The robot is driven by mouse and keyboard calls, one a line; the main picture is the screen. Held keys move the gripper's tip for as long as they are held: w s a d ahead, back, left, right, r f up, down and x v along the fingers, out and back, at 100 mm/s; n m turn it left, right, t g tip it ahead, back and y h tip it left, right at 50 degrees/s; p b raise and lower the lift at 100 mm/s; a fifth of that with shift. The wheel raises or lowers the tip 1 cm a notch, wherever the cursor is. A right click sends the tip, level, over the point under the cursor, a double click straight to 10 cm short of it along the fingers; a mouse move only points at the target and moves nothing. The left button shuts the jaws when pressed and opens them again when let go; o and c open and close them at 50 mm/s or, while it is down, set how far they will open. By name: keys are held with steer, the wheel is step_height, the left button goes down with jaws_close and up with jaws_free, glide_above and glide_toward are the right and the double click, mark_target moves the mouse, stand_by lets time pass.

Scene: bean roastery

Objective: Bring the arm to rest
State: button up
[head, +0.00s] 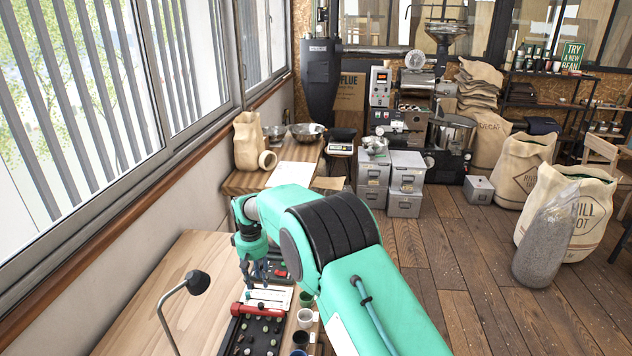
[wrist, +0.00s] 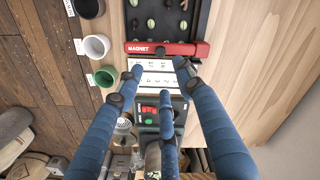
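My arm is bent out over the wooden workbench (head: 160,290), and its green links fill the lower middle of the head view. My gripper (head: 256,274) points down above the bench. In the wrist view its blue fingers (wrist: 160,72) are spread apart with nothing between them, so it is open and empty. Below the fingers are a white printed card (wrist: 157,78) and a box with red and green buttons (wrist: 150,111). The gap between fingertips and card is hard to judge.
A red magnet bar (wrist: 165,49) lies at the end of a dark tray (wrist: 141,13) of sorted pieces. Black, white and green cups (wrist: 105,76) stand along the bench edge. A desk lamp (head: 197,282) rises at left. The wooden floor (head: 450,270) at right has free room.

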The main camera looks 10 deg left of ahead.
steer(key=s+d+r+m+t, duration=0.1)
steer(key=s+d+r+m, duration=0.1)
steer(key=d+r, duration=1.4)
steer(key=s+d+r+m+t, duration=0.2)
steer(key=s+d+r, duration=0.8)
steer(key=d+r, duration=0.5)
steer(key=s+d+r+m+t, duration=0.15)
steer(key=s+d+r, duration=0.25)
steer(key=s+d, duration=0.85)
steer(key=s+d+f+m, duration=0.1)
steer(key=s+d+f, duration=0.1)
steer(key=s, duration=0.7)
steer(key=s+d+f+m+t, duration=0.1)
steer(key=s+d+m, duration=0.1)
steer(key=s+d, duration=0.3)
steer(key=s, duration=0.4)
steer(key=shift+s+f, duration=0.3)
steer(key=shift+f, duration=0.05)
steer(key=shift+w+a+r+m, duration=0.1)
steer(key=shift+m, duration=0.15)
